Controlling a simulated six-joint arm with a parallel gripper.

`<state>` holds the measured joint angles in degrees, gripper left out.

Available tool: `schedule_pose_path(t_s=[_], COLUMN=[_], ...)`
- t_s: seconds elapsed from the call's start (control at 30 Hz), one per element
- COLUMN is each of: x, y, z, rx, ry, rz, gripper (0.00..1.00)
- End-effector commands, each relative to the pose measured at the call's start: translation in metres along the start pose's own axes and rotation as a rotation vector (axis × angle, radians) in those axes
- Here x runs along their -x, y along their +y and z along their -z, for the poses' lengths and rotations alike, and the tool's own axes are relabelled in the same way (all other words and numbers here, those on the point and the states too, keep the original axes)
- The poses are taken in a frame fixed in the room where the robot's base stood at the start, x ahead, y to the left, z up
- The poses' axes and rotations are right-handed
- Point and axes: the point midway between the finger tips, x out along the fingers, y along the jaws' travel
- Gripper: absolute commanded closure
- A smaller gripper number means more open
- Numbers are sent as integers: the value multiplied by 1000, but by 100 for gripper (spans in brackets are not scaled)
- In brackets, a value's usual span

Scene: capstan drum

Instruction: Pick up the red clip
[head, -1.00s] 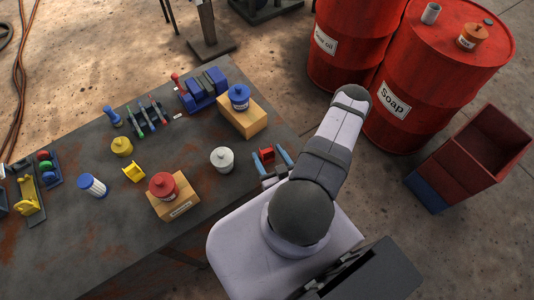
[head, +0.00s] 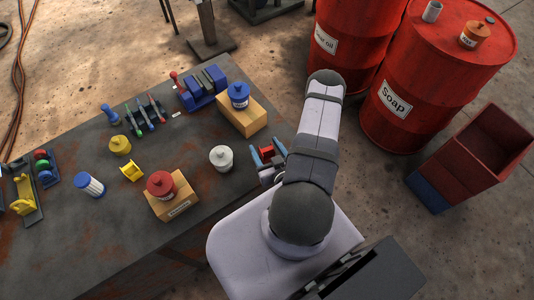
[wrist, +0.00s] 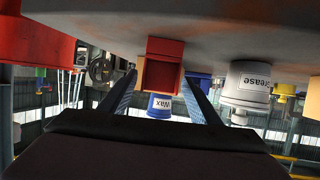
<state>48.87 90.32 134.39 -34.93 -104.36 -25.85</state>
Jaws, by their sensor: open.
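The red clip (head: 266,152) stands near the right edge of the dark table. In the wrist view, which is upside down, the red clip (wrist: 162,66) shows straight ahead between the fingers. My gripper (head: 267,155) is open, with its two blue fingers on either side of the clip. In the wrist view my gripper (wrist: 160,82) has a gap between each fingertip and the clip. I cannot tell how deep the clip lies between the fingers. My forearm hides part of the gripper in the head view.
The white Grease jar (head: 221,158) stands just left of the clip. The blue Wax jar (head: 238,96) is on a cardboard box (head: 255,118) behind it. A red-lidded jar (head: 160,184) on another box is at front left. Red drums (head: 440,75) stand off the table, right.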

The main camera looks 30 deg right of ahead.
Motion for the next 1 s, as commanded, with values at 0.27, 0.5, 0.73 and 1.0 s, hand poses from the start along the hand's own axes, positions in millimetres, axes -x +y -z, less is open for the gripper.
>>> schedule_pose_path(t_s=[0.27,0.5,0.73,1.0], x=[-32,-36,-36,-36], y=[1,2,2,2], z=[-3,-2,-2,-2], rx=[3,0,0,0], ry=[1,0,0,0], rz=[3,0,0,0], gripper=[43,43,72,87])
